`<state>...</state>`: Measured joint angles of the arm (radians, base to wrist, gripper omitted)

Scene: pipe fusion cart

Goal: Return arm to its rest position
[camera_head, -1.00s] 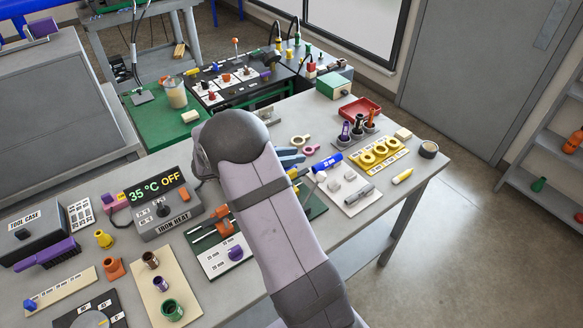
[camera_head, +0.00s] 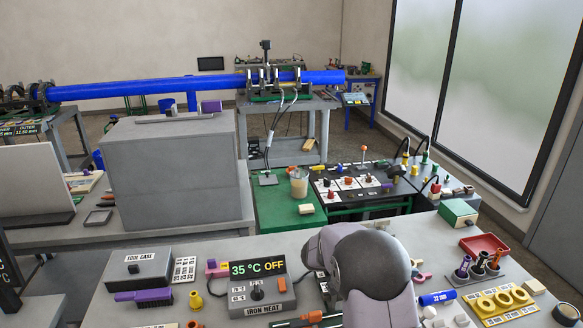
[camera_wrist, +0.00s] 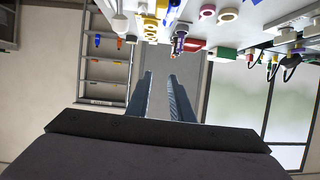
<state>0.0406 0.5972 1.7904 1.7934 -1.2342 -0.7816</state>
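My gripper (camera_wrist: 160,78) shows in the wrist view. Its two dark fingers stand apart with a clear gap and nothing between them. Through the gap shows a grey surface, like the door. The wrist view is upside down, with the bench items along its top. In the head view my arm rises from the bottom edge right of the iron heater (camera_head: 259,291), and its rounded joint hides the gripper.
A cart bench (camera_head: 215,258) carries a tool case (camera_head: 139,268), a blue 32 mm tube (camera_head: 437,298), yellow rings (camera_head: 503,299) and a red tray (camera_head: 484,246). A green-topped table (camera_head: 278,205) stands behind. A long blue pipe (camera_head: 150,86) crosses the back.

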